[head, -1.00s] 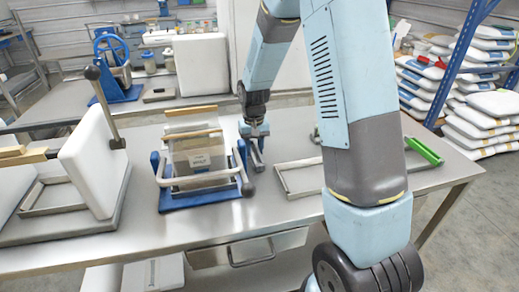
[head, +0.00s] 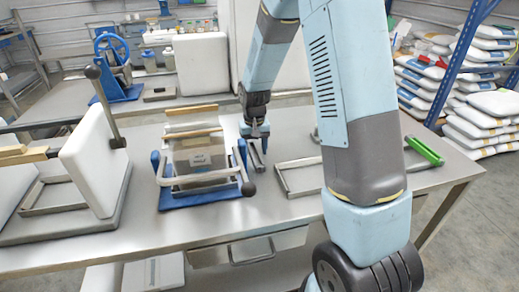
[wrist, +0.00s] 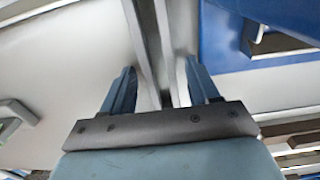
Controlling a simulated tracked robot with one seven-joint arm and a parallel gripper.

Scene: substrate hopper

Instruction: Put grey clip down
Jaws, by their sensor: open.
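The grey clip (head: 257,156) is a long, narrow grey bar piece on the steel table, just right of the blue-based stand. In the wrist view the clip (wrist: 150,45) runs away from me between my fingers. My gripper (head: 256,132) is over the clip's far end, pointing down. In the wrist view my gripper (wrist: 162,88) has its two blue fingers apart, one on each side of the clip. I cannot tell whether either finger touches it.
The blue-based stand (head: 200,200) with an upright panel is close on the left. An empty metal frame (head: 284,182) lies to the right, partly behind my arm. A green-handled tool (head: 424,150) is at the right table end. A white block press (head: 92,160) stands far left.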

